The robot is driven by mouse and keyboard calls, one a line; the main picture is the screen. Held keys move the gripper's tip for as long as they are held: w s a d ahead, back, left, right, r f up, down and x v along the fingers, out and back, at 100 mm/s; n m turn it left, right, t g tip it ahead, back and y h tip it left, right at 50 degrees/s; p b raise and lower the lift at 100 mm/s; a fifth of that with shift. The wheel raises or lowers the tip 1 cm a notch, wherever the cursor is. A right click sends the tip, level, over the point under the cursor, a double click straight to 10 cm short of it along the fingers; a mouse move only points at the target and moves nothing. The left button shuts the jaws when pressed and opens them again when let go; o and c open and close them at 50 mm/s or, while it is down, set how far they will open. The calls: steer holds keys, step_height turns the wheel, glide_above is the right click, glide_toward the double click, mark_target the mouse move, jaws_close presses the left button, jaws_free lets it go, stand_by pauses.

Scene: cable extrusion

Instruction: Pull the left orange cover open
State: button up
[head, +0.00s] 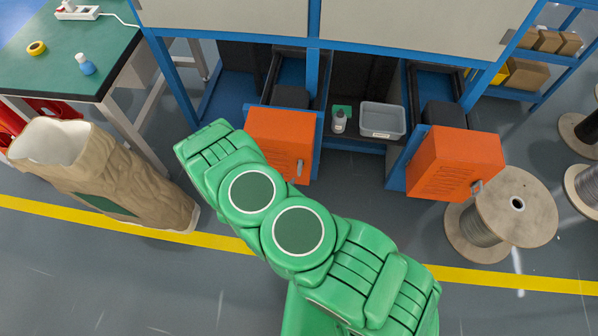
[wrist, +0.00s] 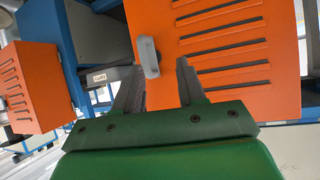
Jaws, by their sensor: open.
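The left orange cover (head: 275,138) is a box-like slotted panel on the blue frame in the head view. It fills the upper right of the wrist view (wrist: 235,50). Its grey handle (head: 299,168) also shows in the wrist view (wrist: 148,57), near the cover's left edge there. My gripper (wrist: 157,68) is open, with its two dark fingers pointing at the cover. The handle appears between the fingertips; I cannot tell whether it lies beyond or within them. In the head view my gripper is hidden behind my green arm.
The right orange cover (head: 455,163) appears at the left in the wrist view (wrist: 32,85). A grey bin (head: 382,119) and small bottle (head: 339,122) sit between the covers. A wooden spool (head: 520,205) stands right, a brown sack-like container (head: 95,165) left. Floor in front is mostly clear.

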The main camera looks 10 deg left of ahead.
mark_target(299, 173)
steer(key=shift+n+t, duration=0.4)
steer(key=shift+t, duration=0.5)
steer(key=shift+w+d+f, duration=0.6)
steer(key=shift+w+d, duration=0.1)
steer(key=shift+w, duration=0.4)
steer(key=shift+w+d+f, duration=0.6)
steer(key=shift+w+d, duration=0.1)
steer(key=shift+w, duration=0.4)
steer(key=shift+w+d+f, duration=0.6)
steer(key=shift+w+d, duration=0.1)
steer(key=shift+w, duration=0.4)
steer(key=shift+d, duration=0.1)
jaws_close()
